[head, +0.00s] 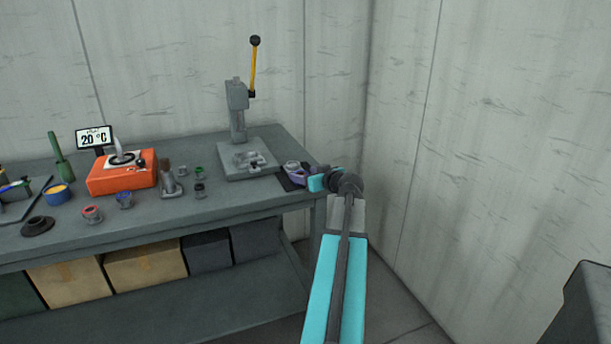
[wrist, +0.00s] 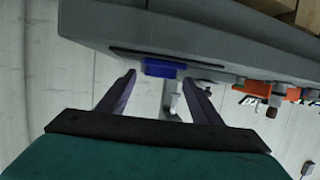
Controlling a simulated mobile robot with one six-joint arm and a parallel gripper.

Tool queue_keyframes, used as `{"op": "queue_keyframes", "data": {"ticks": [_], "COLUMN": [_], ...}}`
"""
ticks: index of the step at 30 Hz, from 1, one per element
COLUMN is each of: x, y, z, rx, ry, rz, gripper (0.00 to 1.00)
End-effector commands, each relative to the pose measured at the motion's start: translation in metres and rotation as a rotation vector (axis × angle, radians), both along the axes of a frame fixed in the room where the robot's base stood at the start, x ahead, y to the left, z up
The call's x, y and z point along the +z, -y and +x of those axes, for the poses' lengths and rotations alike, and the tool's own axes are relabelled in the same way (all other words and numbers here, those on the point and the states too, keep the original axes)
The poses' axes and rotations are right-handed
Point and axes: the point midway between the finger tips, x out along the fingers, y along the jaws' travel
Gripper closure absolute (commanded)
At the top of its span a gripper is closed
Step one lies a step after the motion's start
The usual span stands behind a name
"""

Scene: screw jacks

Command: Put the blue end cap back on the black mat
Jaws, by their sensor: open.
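The blue end cap (wrist: 165,70) shows in the wrist view against the thin dark edge of the black mat (wrist: 125,52), with the bench appearing upside down. It looks to be standing on the mat. My gripper (wrist: 159,77) is open, with one finger on each side of the cap; I cannot tell whether either touches it. In the head view my gripper (head: 293,172) is low over the black mat (head: 287,184) at the bench's right end. The cap there is hidden by my gripper.
A grey press (head: 237,115) with a yellow lever stands left of the mat. The wall is close behind the bench.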

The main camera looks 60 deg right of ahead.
Motion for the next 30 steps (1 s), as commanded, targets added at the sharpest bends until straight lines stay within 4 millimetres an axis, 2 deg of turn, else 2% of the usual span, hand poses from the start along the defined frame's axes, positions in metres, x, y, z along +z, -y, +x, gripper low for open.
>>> {"op": "queue_keyframes", "data": {"ticks": [21, 30], "x": [0.028, 0.033], "y": [-0.041, -0.048], "z": [-0.084, -0.1], "rx": [-0.002, -0.001], "ry": [0.001, 0.0], "rz": [-0.001, 0.001], "gripper": [0.41, 0.41]}}
